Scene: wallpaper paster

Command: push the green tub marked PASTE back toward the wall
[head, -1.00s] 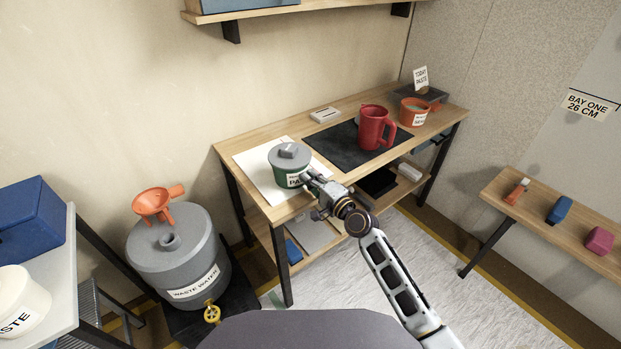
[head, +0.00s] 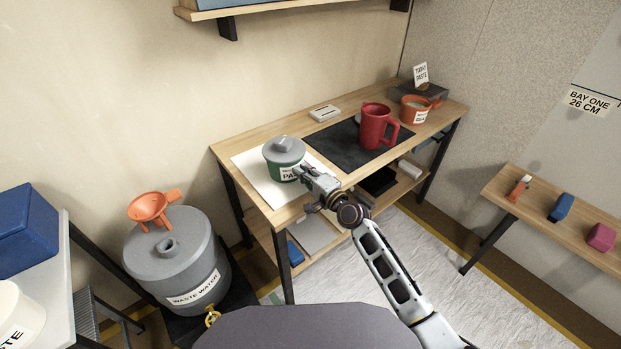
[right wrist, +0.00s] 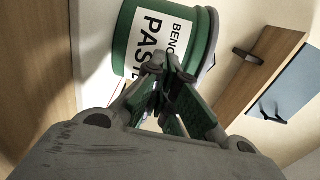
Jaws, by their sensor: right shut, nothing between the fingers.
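The green tub (head: 284,158) with a grey lid stands upright on a white sheet (head: 262,184) at the left end of the wooden bench. Its white label reads PASTE in the right wrist view (right wrist: 160,35). My right gripper (head: 298,173) is shut and empty, with its fingertips at the tub's front, over the label. In the right wrist view the closed fingertips (right wrist: 167,65) lie against or very close to the label; I cannot tell whether they touch. My left gripper is not in view.
A red jug (head: 376,126) stands on a black mat (head: 340,146), right of the tub. A small white block (head: 324,112) lies near the wall behind. The wall (head: 150,90) backs the bench. A grey waste water drum (head: 172,262) stands on the floor, left.

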